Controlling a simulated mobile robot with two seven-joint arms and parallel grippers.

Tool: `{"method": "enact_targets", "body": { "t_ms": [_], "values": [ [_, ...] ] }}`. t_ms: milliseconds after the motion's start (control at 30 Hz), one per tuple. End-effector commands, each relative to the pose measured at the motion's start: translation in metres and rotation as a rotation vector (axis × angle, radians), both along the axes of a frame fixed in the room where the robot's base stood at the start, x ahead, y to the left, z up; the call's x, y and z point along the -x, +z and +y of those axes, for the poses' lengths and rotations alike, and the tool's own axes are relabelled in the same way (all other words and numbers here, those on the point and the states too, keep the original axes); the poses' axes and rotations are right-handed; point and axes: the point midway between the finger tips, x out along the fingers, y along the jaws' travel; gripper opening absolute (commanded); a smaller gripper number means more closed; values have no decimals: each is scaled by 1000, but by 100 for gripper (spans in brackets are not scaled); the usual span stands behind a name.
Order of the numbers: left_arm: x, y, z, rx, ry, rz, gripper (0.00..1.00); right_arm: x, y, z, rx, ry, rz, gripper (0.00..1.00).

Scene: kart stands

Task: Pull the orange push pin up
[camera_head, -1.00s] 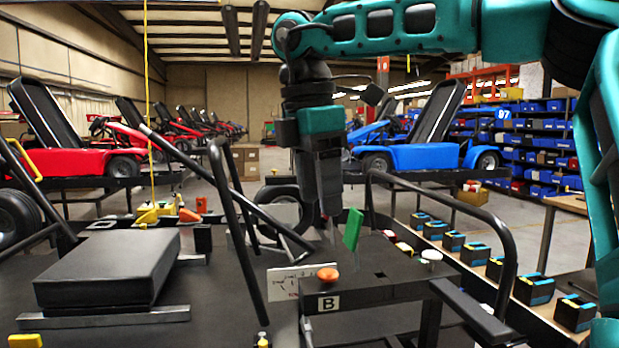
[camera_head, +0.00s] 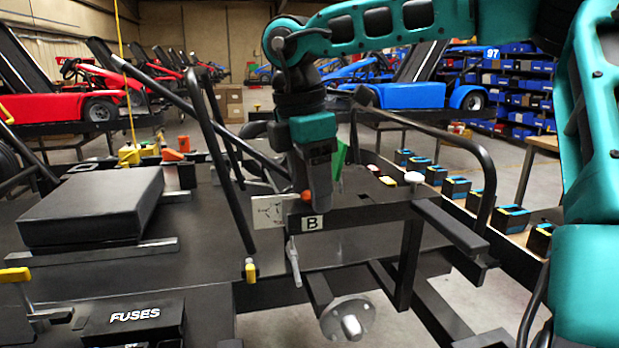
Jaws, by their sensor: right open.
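The orange push pin (camera_head: 306,195) shows as a small orange patch at the front edge of the black stand, just above the "B" label (camera_head: 312,223). My right gripper (camera_head: 311,200) comes down from above and is open, its fingertips right at the pin. The gripper body hides much of the pin, and I cannot tell whether the fingers touch it. My left gripper is not in view.
A green plate (camera_head: 340,160) stands upright just behind my right gripper. A white knob (camera_head: 414,178) sits on the stand to the right. A slanted black bar (camera_head: 222,165) rises at the left, and a black seat pad (camera_head: 92,205) lies farther left.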

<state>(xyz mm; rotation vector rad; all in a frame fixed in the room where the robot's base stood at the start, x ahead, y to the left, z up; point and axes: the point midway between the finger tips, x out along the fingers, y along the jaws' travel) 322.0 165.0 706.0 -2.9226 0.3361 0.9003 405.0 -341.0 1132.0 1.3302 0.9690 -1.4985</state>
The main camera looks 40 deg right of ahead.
Motion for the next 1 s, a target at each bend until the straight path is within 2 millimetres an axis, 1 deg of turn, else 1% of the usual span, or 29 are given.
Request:
{"method": "enact_targets", "body": {
  "t_ms": [33,67,633,667,1000],
  "values": [
    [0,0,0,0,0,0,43,0,0,0,0,0,0,63],
    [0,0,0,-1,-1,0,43,0,0,0,0,0,0,60],
    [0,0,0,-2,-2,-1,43,0,1,0,0,0,0,5],
    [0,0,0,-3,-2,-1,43,0,1,0,0,0,0,4],
    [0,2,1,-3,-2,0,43,0,5,0,0,0,-1,4]
  ]
}}
